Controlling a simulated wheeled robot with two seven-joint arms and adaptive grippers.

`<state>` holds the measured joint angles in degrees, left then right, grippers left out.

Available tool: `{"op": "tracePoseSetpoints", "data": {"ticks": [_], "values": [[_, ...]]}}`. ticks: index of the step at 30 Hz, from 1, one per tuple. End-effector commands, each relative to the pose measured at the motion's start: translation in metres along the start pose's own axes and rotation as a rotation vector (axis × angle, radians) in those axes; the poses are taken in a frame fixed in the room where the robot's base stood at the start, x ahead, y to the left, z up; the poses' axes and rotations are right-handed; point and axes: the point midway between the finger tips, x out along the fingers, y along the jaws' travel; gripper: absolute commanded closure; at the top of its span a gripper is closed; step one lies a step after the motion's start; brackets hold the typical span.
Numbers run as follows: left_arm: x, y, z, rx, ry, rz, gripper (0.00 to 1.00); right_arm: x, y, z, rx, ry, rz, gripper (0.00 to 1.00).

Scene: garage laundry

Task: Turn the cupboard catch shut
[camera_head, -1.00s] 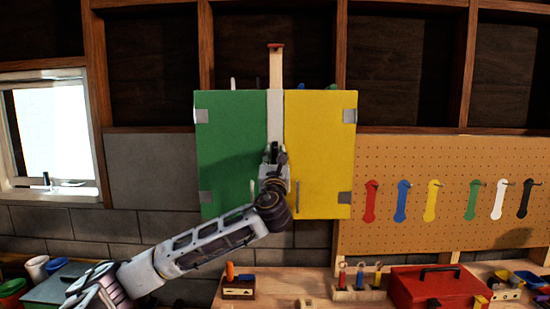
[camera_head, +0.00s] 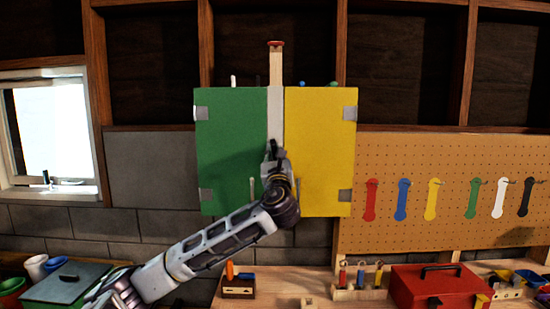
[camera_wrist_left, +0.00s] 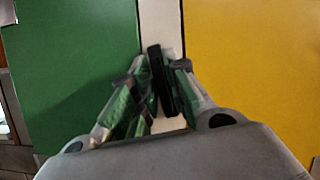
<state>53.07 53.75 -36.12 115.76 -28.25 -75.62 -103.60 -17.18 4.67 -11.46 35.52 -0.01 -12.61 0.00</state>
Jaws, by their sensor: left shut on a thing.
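The cupboard has a green door (camera_head: 230,135) on the left and a yellow door (camera_head: 320,140) on the right, with a pale strip (camera_head: 276,106) between them. Both doors look closed. The catch (camera_wrist_left: 158,78) is a dark bar over the strip in the left wrist view, roughly lengthwise along it with a slight tilt. My left gripper (camera_head: 273,152) is at the strip, below the cupboard's mid-height, and shut on the catch. Its fingers (camera_wrist_left: 161,82) lie on both sides of the bar. The gripper partly hides the catch in the head view. My right gripper is not in view.
Slim handles, one on the green door (camera_head: 252,188), hang low on the doors. A pegboard (camera_head: 440,165) with coloured tools is at the right. Below, the workbench (camera_head: 275,290) carries a red toolbox (camera_head: 432,288) and small tool holders. A window (camera_head: 48,130) is at the left.

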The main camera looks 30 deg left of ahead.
Motion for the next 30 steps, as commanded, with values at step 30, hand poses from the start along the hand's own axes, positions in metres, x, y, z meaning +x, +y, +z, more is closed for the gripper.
{"op": "tracePoseSetpoints", "data": {"ticks": [30], "values": [[-0.001, 0.002, -0.002, -0.699, 0.001, 0.289, 1.00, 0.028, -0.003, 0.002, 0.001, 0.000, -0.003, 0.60]]}}
